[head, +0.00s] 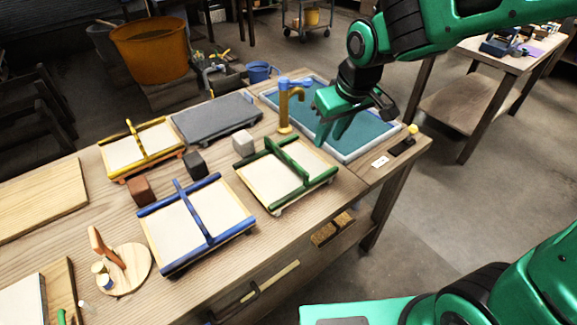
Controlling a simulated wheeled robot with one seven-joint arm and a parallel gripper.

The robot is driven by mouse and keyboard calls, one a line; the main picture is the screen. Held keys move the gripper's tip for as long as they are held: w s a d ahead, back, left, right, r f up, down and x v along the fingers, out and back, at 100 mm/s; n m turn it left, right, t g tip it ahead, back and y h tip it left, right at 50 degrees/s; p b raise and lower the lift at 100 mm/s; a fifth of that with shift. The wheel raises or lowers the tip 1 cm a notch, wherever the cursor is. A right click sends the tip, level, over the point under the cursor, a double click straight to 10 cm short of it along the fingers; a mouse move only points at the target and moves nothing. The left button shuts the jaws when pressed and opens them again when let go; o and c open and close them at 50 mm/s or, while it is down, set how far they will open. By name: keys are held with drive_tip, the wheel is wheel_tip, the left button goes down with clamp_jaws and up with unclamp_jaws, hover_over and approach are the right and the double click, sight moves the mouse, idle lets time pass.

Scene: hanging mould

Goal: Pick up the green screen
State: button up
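The green screen (270,181) lies flat on the wooden table, a pale panel with green edge bars and a raised green bar across its middle. It is in the middle of the head view, with nothing on it. My gripper (331,140) points down above the near part of the blue-rimmed vat (376,151), to the right of and beyond the green screen, apart from it. Its fingers look parted, with nothing seen between them.
A blue screen (186,228) lies close left of the green one, a yellow screen (133,151) farther back. A yellow-brown post with a blue top (284,108) stands by the vat. A pale block (243,143) and a grey slab (217,120) lie behind the green screen.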

drive_tip(key=n+y, duration=0.1)
drive_tip(key=n, duration=0.1)
approach(287, 154)
drive_tip(key=shift+a+f, duration=0.15)
drive_tip(key=shift+f, duration=0.3)
drive_tip(key=x, duration=0.4)
drive_tip(key=shift+f, duration=0.15)
drive_tip(key=shift+x, duration=2.95)
drive_tip(key=shift+w, duration=0.1)
clamp_jaws()
